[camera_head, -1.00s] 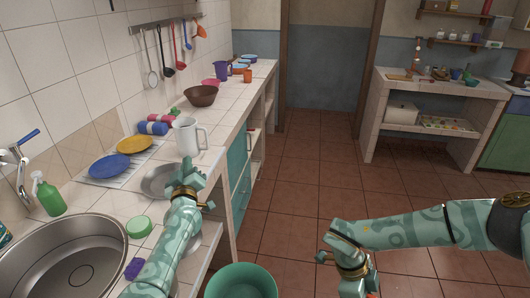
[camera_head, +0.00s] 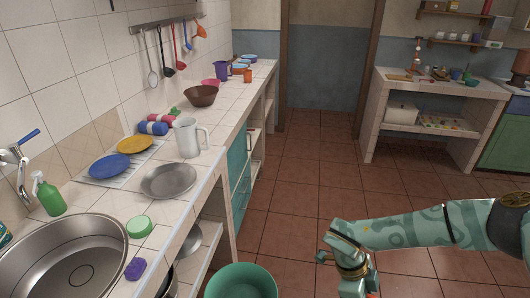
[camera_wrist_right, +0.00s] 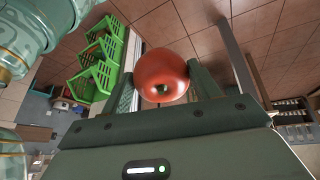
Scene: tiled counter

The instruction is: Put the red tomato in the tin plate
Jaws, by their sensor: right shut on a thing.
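The red tomato (camera_wrist_right: 162,68) is between the two fingers of my right gripper (camera_wrist_right: 163,82) in the right wrist view. The gripper is shut on it, and the tomato's dark stem spot faces the camera. In the head view my right arm reaches in low on the right, over the floor. Its fingers are cut off by the bottom edge there. The tin plate (camera_head: 168,180) is a round, shallow grey dish on the counter, left of the right arm and well apart from it. It looks empty. My left gripper is not in view.
A white pitcher (camera_head: 187,138) stands just behind the plate. Blue (camera_head: 109,166) and yellow (camera_head: 134,144) plates lie behind left. The sink (camera_head: 70,255), a green lid (camera_head: 139,226) and a purple sponge (camera_head: 135,268) are nearer. A green bin (camera_head: 240,281) stands on the floor.

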